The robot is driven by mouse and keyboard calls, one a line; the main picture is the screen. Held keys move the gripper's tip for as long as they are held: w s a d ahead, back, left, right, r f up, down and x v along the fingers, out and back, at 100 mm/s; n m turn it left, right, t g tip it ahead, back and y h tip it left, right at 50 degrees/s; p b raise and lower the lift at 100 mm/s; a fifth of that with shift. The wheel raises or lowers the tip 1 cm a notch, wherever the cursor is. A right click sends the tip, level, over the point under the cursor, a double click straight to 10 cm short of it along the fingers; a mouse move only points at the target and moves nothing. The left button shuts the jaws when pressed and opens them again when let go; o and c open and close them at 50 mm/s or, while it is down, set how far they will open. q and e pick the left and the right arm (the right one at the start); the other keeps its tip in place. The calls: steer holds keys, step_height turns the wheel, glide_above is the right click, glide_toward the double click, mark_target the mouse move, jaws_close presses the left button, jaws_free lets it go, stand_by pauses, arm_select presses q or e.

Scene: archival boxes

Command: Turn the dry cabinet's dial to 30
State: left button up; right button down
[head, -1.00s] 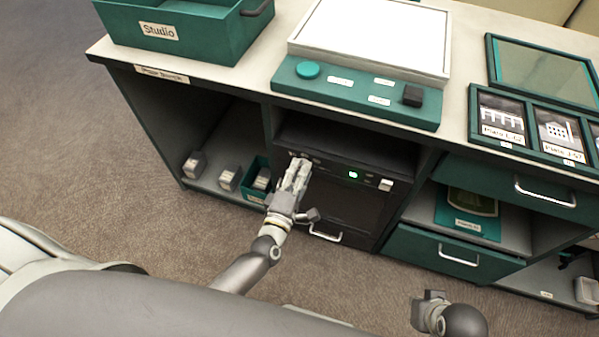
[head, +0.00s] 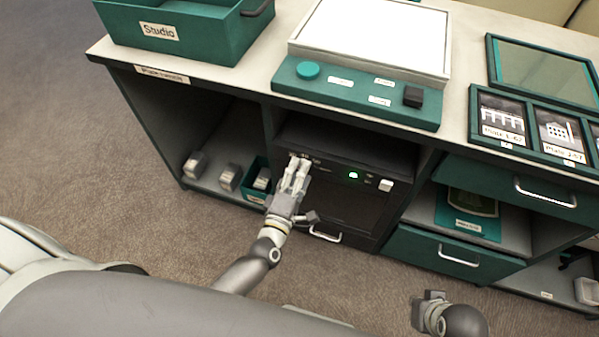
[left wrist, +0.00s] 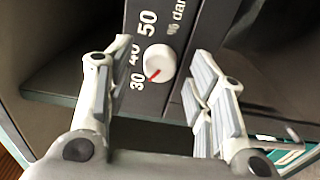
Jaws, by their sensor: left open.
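The dry cabinet (head: 345,205) is the dark unit with a green display in the bench's middle bay. Its dial (left wrist: 157,62) is a white round knob with a red pointer mark, beside the printed numbers 30, 40 and 50. The red mark points down and left, toward the 30. My left gripper (left wrist: 156,56) is open, one finger on each side of the dial in the picture, with visible gaps. In the head view my left gripper (head: 298,166) is at the cabinet's upper left front and hides the dial. Part of my right arm (head: 432,312) shows at the bottom; its fingers cannot be made out.
The bench top (head: 262,88) overhangs the cabinet. A white knob or button (head: 386,185) is at the panel's right, and the cabinet's door handle (head: 325,236) is lower down. Small boxes (head: 228,178) stand on the shelf to the left. Open floor lies in front.

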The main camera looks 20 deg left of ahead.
arm_select(q)
steer(key=s, duration=1.1)
steer(key=shift+s+a, duration=0.2)
steer(key=shift+s, duration=0.1)
